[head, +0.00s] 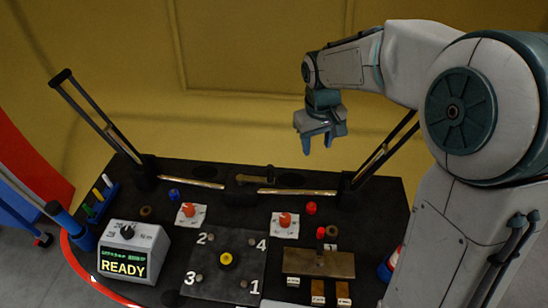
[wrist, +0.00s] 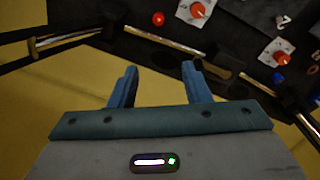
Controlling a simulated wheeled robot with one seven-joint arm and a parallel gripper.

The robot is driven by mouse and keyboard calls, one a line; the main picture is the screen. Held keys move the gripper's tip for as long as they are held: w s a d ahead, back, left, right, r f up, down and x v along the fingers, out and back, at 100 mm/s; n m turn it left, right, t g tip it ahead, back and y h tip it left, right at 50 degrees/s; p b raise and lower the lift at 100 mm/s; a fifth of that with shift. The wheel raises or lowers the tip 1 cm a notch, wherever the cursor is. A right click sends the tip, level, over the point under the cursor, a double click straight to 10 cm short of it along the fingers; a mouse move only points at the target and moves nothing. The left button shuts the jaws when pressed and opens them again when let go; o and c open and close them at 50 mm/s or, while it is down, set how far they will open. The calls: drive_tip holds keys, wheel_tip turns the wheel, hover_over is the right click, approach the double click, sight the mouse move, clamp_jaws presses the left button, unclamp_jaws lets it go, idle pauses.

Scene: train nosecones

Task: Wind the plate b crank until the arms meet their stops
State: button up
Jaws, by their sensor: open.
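My gripper (head: 320,138) is open and empty, raised above the back of the dark bench, apart from everything on it. Its two blue fingers also show in the wrist view (wrist: 160,88). A dark centre block (head: 255,180) with a brass-coloured piece stands at the bench's back between two shiny rods. A black left arm (head: 98,115) and a right arm (head: 385,155) tilt up and outward from the rod ends. A brass plate (head: 300,262) at the front right bears a small upright post with a red knob (head: 320,233). I cannot read which part is plate b.
Two orange knobs sit on white cards, left (head: 188,210) and right (head: 285,219). A numbered dark plate (head: 226,285) has a yellow-ringed knob. A box (head: 130,252) reads READY. Red caps lie near the right card. The air around my gripper is clear.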

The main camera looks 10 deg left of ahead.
sight(270, 167)
drive_tip(key=w+a+f+n+g, duration=0.1)
drive_tip(key=w+a+f+n, duration=0.1)
drive_tip(key=w+a+f, duration=0.3)
drive_tip(key=w+a+f+n, duration=0.1)
drive_tip(key=w+a+f, duration=0.15)
drive_tip(key=a, duration=0.55)
drive_tip(key=f, duration=0.5)
drive_tip(key=f+p, duration=0.1)
drive_tip(key=f, duration=0.3)
drive_tip(key=f+p, duration=0.1)
drive_tip(key=f, duration=0.4)
drive_tip(key=shift+s+f, duration=0.25)
drive_tip(key=shift+f, duration=0.05)
clamp_jaws()
